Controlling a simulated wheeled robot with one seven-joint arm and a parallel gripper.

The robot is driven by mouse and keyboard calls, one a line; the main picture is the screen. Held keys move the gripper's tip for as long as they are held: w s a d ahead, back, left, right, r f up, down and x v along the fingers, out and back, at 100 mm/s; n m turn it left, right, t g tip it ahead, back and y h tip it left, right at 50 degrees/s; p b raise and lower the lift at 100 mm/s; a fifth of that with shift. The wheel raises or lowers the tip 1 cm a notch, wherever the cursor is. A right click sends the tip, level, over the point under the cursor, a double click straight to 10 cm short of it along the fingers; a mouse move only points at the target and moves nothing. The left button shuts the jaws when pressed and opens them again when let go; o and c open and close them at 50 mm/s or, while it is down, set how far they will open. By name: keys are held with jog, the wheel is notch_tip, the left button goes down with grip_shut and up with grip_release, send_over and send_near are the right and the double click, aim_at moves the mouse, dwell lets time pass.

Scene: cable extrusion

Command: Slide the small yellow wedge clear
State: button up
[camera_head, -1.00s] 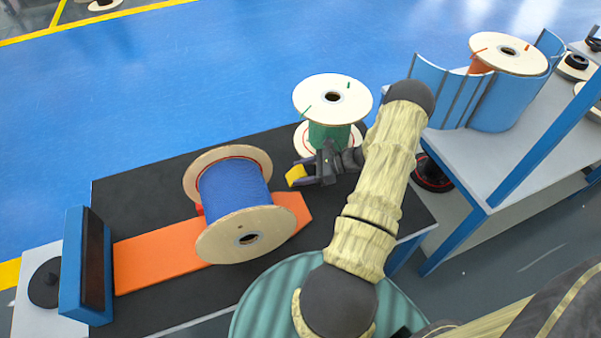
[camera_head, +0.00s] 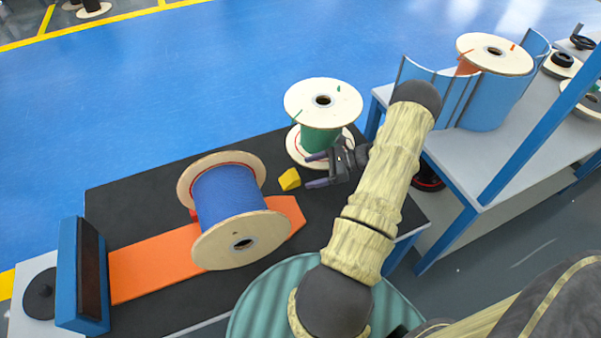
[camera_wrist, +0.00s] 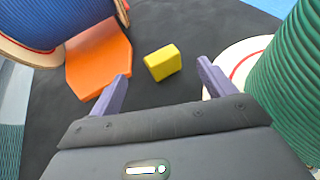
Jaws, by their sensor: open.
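The small yellow wedge (camera_head: 289,179) lies on the black table top, between the blue cable spool (camera_head: 228,205) and the green cable spool (camera_head: 321,125). It also shows in the wrist view (camera_wrist: 163,62), just beyond and between my fingertips. My gripper (camera_head: 313,170) is open and empty, to the right of the wedge and apart from it. In the wrist view its two purple fingers (camera_wrist: 163,82) are spread wide. The blue spool lies on its side on an orange ramp (camera_head: 150,268), and the wedge is clear of both.
The green spool stands upright close behind my gripper. A blue frame (camera_head: 82,275) stands at the table's left end. A grey bench (camera_head: 462,150) with another spool is at the right. The black table (camera_head: 130,200) is bare behind the blue spool.

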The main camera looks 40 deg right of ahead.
jog(key=p+v, duration=0.1)
jog(key=v, duration=1)
jog(key=shift+a+f, duration=0.1)
jog(key=shift+f, duration=0.05)
